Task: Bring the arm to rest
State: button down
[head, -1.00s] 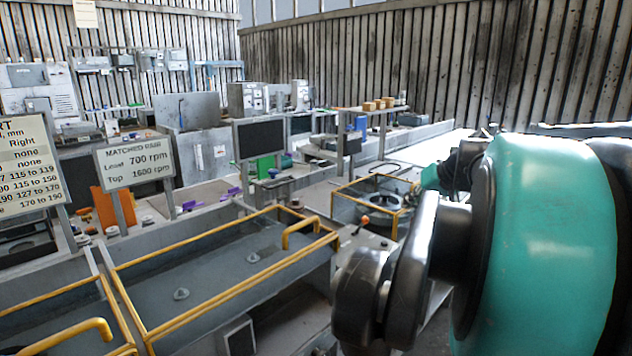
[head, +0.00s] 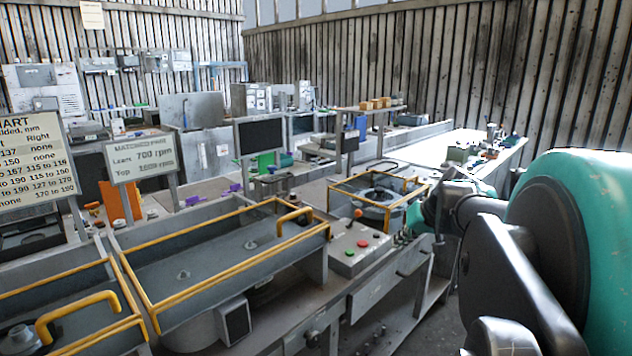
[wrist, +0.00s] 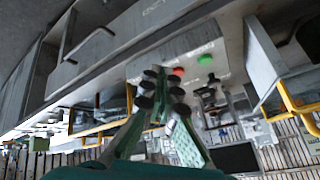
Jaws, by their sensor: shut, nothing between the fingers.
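My arm fills the right side of the head view, with a large teal link (head: 590,235) and dark joints. In the wrist view my gripper (wrist: 163,88) shows with its green fingers and dark pads drawn together. Nothing shows between them. The grey control box with red and green buttons (wrist: 205,60) lies beyond the fingers in that view; I cannot tell the gap. The same control box (head: 345,262) stands at the front of the bench in the head view.
A long grey tray with yellow rails (head: 195,235) lies left of the control box. A yellow-railed fixture (head: 345,195) stands behind it. Floor shows below the bench at the right.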

jog(key=s+a+f+g+h, duration=0.1)
jog(key=s+f, duration=0.6)
jog(key=f, duration=0.2)
jog(key=s+a+f+g+h, duration=0.1)
jog(key=s+a+f+h, duration=0.1)
jog(key=s+f, duration=0.5)
notch_tip(320, 180, down, 3)
jog(key=shift+a+r, duration=0.1)
jog(key=shift+a, duration=0.05)
jog(key=shift+w, duration=0.1)
